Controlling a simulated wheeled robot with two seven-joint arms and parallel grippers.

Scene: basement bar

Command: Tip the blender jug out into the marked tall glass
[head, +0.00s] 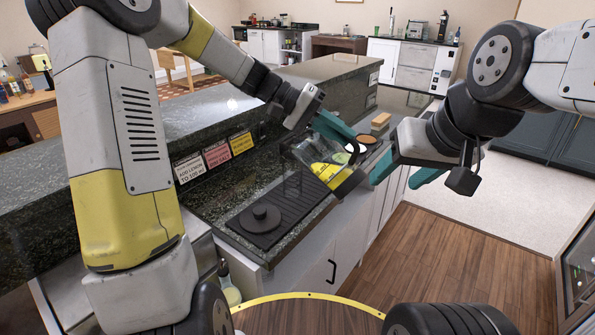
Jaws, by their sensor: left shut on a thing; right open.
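A dark band (349,184) crosses the jug's lower right end. My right gripper (403,176) is open and empty, just right of the jug, its teal fingers apart.
A black mat (290,208) on the dark stone counter bears a round black piece (260,218). Label cards (216,154) stand along the raised ledge. Wooden floor lies open at right.

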